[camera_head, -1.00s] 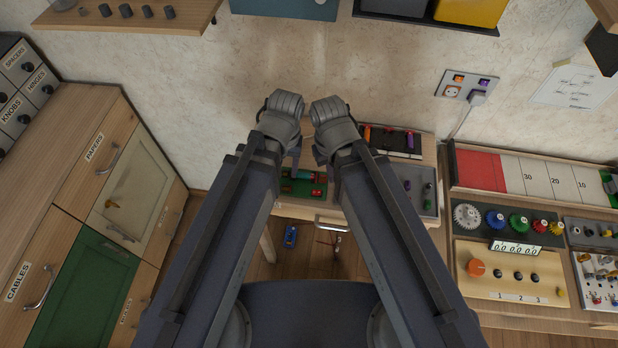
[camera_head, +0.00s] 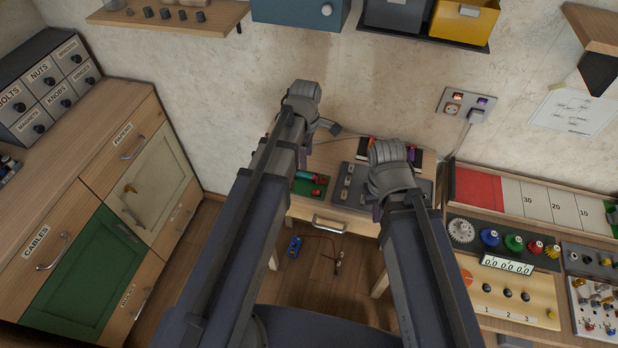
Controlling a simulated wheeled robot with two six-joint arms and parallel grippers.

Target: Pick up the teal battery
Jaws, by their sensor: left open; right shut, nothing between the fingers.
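The teal battery (camera_head: 309,177) lies on a green tray (camera_head: 304,188) on the small desk, with red parts beside it. Its left part is partly hidden by my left arm. My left gripper (camera_head: 318,144) is open and empty, appearing just above the battery in the picture; its height over the tray is hard to judge. My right gripper (camera_head: 377,210) is shut and empty, over the right part of the desk. Its fingers are mostly hidden behind its wrist.
A grey tray (camera_head: 352,182) with small parts lies right of the green tray. A dark case (camera_head: 418,165) with coloured items is behind it. The desk drawer (camera_head: 318,222) faces me. A gear and control bench (camera_head: 505,270) stands at right, cabinets (camera_head: 75,265) at left.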

